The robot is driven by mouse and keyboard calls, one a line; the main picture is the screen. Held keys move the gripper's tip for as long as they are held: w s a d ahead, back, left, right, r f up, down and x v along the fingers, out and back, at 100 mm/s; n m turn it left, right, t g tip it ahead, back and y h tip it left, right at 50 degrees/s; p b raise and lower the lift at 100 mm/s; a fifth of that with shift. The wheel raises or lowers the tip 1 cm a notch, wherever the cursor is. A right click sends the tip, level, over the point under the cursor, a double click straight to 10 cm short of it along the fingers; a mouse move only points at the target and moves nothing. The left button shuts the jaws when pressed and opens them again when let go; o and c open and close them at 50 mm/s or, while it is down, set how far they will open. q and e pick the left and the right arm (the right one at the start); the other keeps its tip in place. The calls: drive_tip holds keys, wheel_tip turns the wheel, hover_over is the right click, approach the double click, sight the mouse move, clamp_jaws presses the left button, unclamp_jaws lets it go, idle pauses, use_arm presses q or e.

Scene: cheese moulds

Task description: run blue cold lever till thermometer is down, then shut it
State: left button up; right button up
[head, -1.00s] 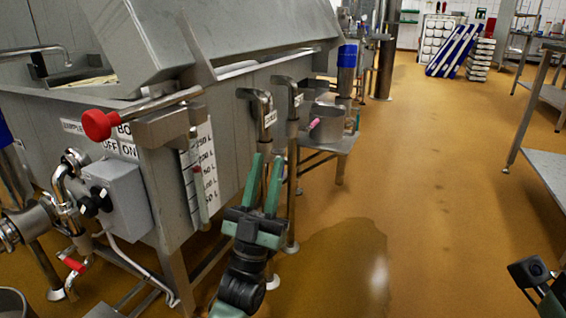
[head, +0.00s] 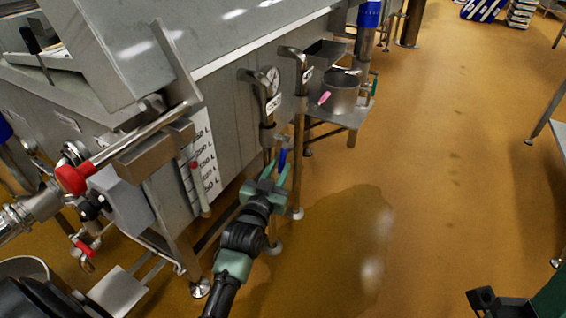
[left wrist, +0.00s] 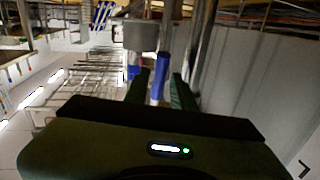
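The blue lever (head: 282,160) stands at the lower end of the pipework on the vat's side. It also shows in the left wrist view (left wrist: 158,80). My left gripper (head: 273,166) is open, with its green fingers on either side of the lever in the left wrist view (left wrist: 160,88). Narrow gaps seem to remain beside the lever; contact is unclear.
The steel vat (head: 228,122) has a red-knobbed lever (head: 72,179) and a litre scale (head: 204,155). The floor to the right is open, with a wet patch (head: 340,245).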

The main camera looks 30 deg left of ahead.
sight(281, 164)
use_arm(q)
drive_tip(key=shift+w+a+b, duration=0.2)
drive_tip(key=shift+w+b, duration=0.25)
drive_tip(key=shift+w, duration=1.2)
clamp_jaws()
